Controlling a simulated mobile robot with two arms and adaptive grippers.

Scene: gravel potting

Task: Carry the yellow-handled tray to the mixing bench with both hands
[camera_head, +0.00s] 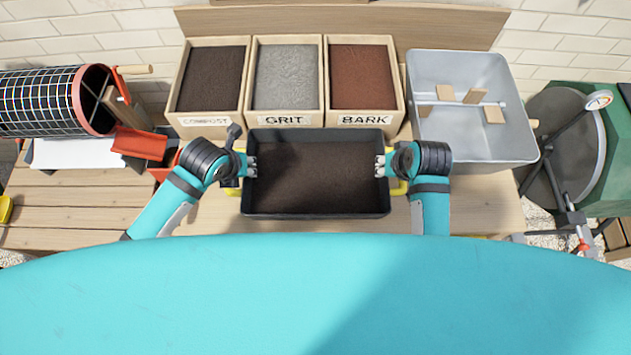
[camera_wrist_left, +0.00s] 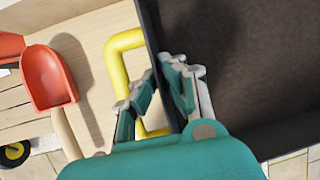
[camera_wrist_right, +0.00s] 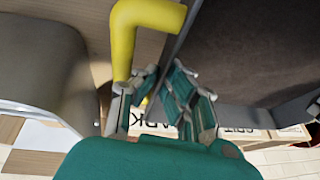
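The dark tray (camera_head: 316,216), filled with brown soil mix, is in front of the bins in the head view. A yellow handle shows at its left side (camera_wrist_left: 117,68) and its right side (camera_wrist_right: 123,50). My left gripper (camera_head: 251,165) is at the tray's left end, its fingers closed over the side wall beside the handle; they also show in the left wrist view (camera_wrist_left: 158,70). My right gripper (camera_head: 381,165) holds the right side wall the same way (camera_wrist_right: 158,75). I cannot tell how far the tray is above the wooden bench (camera_head: 480,205).
Bins of compost (camera_head: 211,80), grit (camera_head: 287,78) and bark (camera_head: 362,78) stand just behind the tray. A grey tub (camera_head: 510,150) is at the right. A mesh sieve drum (camera_head: 40,100) and a red scoop (camera_wrist_left: 47,78) are at the left. A green machine (camera_head: 600,160) stands far right.

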